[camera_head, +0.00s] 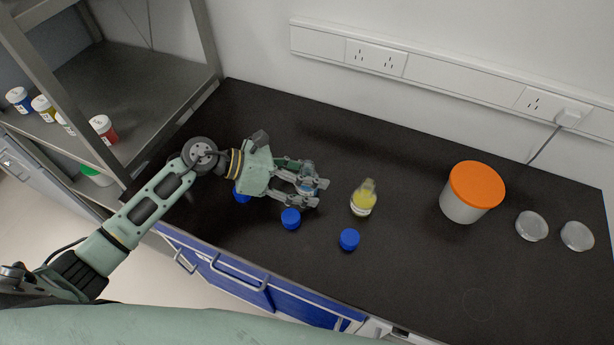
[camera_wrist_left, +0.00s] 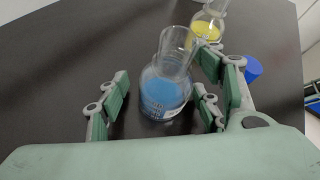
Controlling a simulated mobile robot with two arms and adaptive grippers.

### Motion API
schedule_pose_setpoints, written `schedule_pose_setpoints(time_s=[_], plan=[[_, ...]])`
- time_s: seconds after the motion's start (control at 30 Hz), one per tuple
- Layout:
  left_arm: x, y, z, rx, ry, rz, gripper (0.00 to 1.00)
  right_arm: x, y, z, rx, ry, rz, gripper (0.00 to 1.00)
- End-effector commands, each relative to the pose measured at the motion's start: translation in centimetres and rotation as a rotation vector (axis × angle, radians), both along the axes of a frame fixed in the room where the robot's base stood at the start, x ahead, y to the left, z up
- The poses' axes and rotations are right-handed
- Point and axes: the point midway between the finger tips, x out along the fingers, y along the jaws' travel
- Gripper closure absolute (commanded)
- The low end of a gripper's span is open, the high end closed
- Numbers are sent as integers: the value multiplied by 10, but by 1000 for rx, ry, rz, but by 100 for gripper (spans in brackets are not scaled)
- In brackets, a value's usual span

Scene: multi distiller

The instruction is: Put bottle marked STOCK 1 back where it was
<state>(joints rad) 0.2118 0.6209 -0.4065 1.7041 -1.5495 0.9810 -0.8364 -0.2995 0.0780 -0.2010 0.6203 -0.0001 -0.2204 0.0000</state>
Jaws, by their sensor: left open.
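My left gripper (camera_head: 314,192) is open above the dark bench, its fingers on either side of a clear flask with blue liquid (camera_wrist_left: 166,90). In the left wrist view the flask stands upright between the spread fingers, with gaps showing. Its label is too small to read. A flask with yellow liquid (camera_head: 363,199) stands just right of the gripper. Several small capped bottles, including a red one (camera_head: 104,130) and a yellow one (camera_head: 43,108), stand on the metal shelf (camera_head: 150,95) at left. I cannot read STOCK 1 on any bottle. My right gripper is not in view.
Blue caps (camera_head: 291,218) (camera_head: 349,239) lie near the bench's front edge. A white tub with an orange lid (camera_head: 476,187) and two clear dishes (camera_head: 531,226) (camera_head: 577,236) stand at right. The bench behind the gripper is clear. Shelf posts stand at left.

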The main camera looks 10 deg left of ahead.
Motion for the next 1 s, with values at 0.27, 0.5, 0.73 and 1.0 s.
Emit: schedule_pose_setpoints(time_s=[0.27,0.5,0.73,1.0], plan=[[-13,40,14,7,-2,1,40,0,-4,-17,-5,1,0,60],[-27,81,37,5,0,0,40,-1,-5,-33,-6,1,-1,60],[-33,100,50,2,1,-1,40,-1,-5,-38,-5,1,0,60],[-33,102,54,0,0,-1,40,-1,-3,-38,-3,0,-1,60]])
